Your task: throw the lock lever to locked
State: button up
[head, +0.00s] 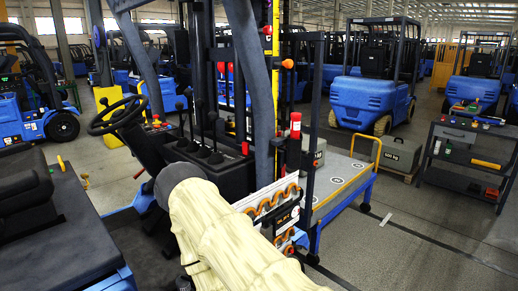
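I cannot tell for sure which part is the lock lever. Several black-knobbed levers (212,140) stand on the dark console of the near forklift, right of its steering wheel (118,114). A small red-topped handle (245,148) stands at the console's right side. My cream-sleeved arm crosses the lower middle and covers part of the near forklift. My gripper is not visible in this view.
A white board with orange hooks (278,204) is right of my arm. A blue-framed platform (340,190) with a yellow rail lies beyond it. The floor at lower right is clear.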

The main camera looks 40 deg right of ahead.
aim_at(245, 146)
jog(key=u, duration=1.05)
jog(key=i, duration=0.7)
jog(key=z, duration=2.6)
jog(key=i, duration=0.4)
jog(key=k, duration=0.55)
jog(key=u, duration=0.15)
jog(key=i, duration=1.2)
jog(key=z, duration=0.3)
